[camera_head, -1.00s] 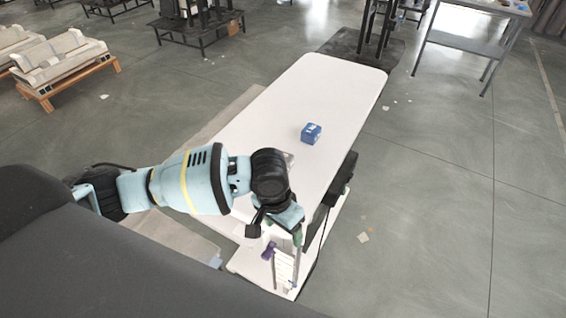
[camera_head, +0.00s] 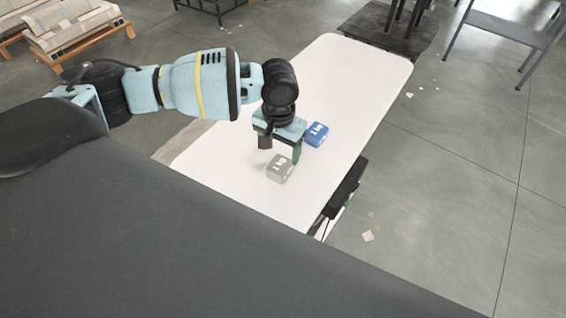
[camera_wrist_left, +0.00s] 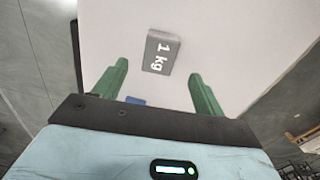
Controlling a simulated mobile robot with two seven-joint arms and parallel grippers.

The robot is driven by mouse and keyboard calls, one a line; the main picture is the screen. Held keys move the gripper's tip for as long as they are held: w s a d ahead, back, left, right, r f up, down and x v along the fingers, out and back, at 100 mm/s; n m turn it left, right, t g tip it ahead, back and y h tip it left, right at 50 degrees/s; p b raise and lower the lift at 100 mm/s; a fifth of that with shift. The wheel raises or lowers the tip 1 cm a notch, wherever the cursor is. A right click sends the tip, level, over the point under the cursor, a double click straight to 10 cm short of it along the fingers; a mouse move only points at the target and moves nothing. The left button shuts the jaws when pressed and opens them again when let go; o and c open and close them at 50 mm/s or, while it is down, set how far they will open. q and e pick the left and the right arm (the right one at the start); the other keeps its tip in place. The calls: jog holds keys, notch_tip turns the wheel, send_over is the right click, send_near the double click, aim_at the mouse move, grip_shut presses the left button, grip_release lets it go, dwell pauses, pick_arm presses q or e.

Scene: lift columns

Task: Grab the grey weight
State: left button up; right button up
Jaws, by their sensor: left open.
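The grey weight (camera_head: 281,169) lies on the white table, near its front end in the head view. In the left wrist view the grey weight (camera_wrist_left: 160,52) shows "1 kg" and lies beyond the fingertips, roughly between their lines. My left gripper (camera_head: 281,155) is open and empty, pointing down just behind the weight in the head view. Its green fingers (camera_wrist_left: 158,70) are spread wide in the left wrist view and appear apart from the weight. My right gripper is not in view.
A blue weight (camera_head: 316,134) lies on the white table (camera_head: 345,85), close to the right of my left gripper; a bit of blue (camera_wrist_left: 135,100) shows in the left wrist view. The table's far part is clear. A dark stand (camera_head: 390,35) is behind it.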

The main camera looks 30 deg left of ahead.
aim_at(280, 164)
pick_arm(q)
jog(key=shift+s+f, duration=0.2)
jog(key=shift+f, duration=0.1)
jog(key=shift+w+f+b, duration=0.15)
jog(key=shift+f+b, duration=0.25)
jog(key=shift+f, duration=3.15)
grip_shut()
jog(key=shift+w+r, duration=0.1)
